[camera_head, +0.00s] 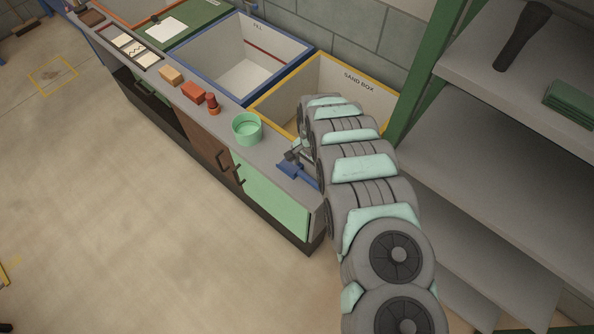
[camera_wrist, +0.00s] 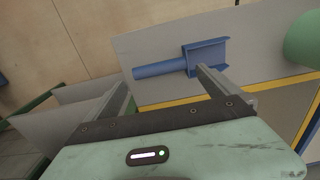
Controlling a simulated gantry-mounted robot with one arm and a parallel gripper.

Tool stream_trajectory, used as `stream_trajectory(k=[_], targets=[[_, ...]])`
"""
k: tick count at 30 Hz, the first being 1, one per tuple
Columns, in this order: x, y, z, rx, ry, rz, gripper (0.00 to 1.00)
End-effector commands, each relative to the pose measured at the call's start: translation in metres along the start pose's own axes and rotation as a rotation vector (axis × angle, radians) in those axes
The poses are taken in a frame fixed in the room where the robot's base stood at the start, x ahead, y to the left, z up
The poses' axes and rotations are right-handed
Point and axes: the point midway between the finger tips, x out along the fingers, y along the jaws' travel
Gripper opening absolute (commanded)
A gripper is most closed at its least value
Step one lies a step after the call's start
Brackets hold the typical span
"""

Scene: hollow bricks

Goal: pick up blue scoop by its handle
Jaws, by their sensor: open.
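The blue scoop lies on the grey counter; its head (camera_head: 289,167) shows in the head view just below my gripper (camera_head: 298,152), with the handle partly seen toward my arm. In the wrist view the handle (camera_wrist: 157,70) points left and the wide, open-topped head (camera_wrist: 208,56) is on the right. My gripper (camera_wrist: 163,78) is open and empty. Its two fingers are spread, with the handle appearing between and beyond the tips, running roughly from one finger toward the other. No contact shows; the exact height above the counter cannot be told.
A green round container (camera_head: 247,128) stands left of the scoop; it also shows in the wrist view (camera_wrist: 303,42). The yellow-rimmed sand box (camera_head: 262,104) is behind. Orange bricks (camera_head: 193,92) and a small red-brown object (camera_head: 213,104) stand farther left. Shelves (camera_head: 500,180) are at right.

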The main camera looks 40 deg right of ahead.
Motion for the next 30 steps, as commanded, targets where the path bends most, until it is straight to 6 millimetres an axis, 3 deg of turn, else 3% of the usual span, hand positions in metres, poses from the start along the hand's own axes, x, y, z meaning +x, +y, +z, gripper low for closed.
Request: stream_trajectory(k=[15,26,30], targets=[[0.045,-0.002,0.001,0.002,-0.003,-0.001,1.0],[0.049,-0.001,0.0,0.001,-0.002,0.001,1.0],[0.049,-0.001,0.0,0.001,-0.002,0.001,0.91]])
